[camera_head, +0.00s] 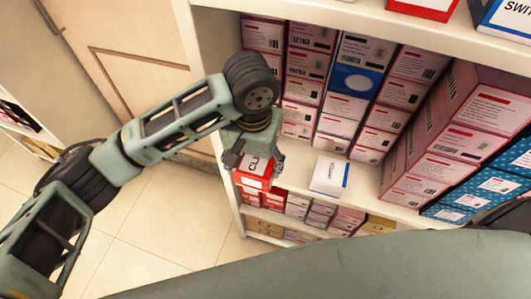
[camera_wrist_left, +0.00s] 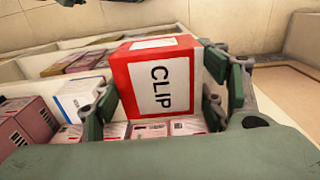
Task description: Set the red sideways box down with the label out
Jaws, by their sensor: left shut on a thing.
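The red box (camera_head: 252,174) with white label panels is held in my left gripper (camera_head: 256,163), at the left end of the shelf near its front edge. In the left wrist view the red box (camera_wrist_left: 127,75) fills the middle. Its white panel reading "CLIP" faces the camera, with the lettering running down the face. The fingers of my left gripper (camera_wrist_left: 162,92) press on its two sides. The box's underside is hidden, and I cannot tell whether it touches the shelf. My right gripper is not in view.
A white and blue box (camera_head: 330,176) stands on the shelf (camera_head: 362,196) to the right, with bare shelf around it. Stacked pink boxes (camera_head: 300,90) fill the back; more pink boxes (camera_head: 470,125) and blue dotted boxes (camera_head: 468,200) stand at right. An upper shelf (camera_head: 400,22) overhangs.

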